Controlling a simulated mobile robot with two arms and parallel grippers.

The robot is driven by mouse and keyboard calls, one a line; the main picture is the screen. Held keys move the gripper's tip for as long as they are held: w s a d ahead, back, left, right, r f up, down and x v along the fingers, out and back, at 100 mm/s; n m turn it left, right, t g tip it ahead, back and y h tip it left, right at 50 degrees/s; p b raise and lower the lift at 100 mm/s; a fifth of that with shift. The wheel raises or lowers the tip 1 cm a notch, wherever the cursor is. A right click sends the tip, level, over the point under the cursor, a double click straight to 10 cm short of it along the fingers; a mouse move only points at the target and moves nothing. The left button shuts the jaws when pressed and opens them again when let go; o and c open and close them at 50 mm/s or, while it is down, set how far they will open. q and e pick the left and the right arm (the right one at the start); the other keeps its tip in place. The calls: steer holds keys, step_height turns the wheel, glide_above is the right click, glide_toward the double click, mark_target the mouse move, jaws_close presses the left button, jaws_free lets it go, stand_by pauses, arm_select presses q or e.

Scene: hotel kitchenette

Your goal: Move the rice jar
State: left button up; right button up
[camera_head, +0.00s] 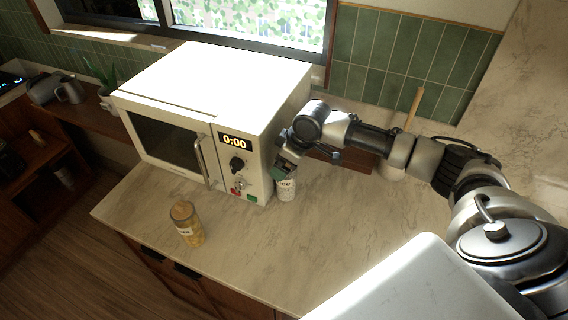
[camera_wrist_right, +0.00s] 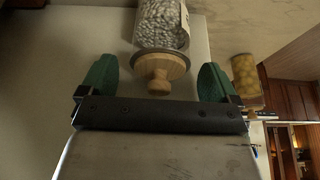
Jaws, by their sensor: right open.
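The rice jar (camera_head: 287,190) stands on the counter close to the right side of the microwave, its upper part hidden by my right gripper in the head view. In the right wrist view the rice jar (camera_wrist_right: 163,25) shows white grains, part of a label and a wooden lid with a round knob. My right gripper (camera_head: 285,170) is open, with its green fingers (camera_wrist_right: 158,68) apart on either side of the lid and knob. A gap shows between each finger and the lid. My left gripper is in neither view.
A white microwave (camera_head: 175,135) stands directly left of the rice jar. A second jar with a wooden lid and yellowish contents (camera_head: 190,235) stands near the counter's front edge; it also shows in the wrist view (camera_wrist_right: 246,80). The counter (camera_head: 335,225) is clear to the front right.

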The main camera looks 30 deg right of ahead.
steer(key=b+v, duration=0.2)
steer(key=v, duration=0.7)
steer(key=shift+s+d, duration=0.1)
steer(key=shift+s, duration=0.05)
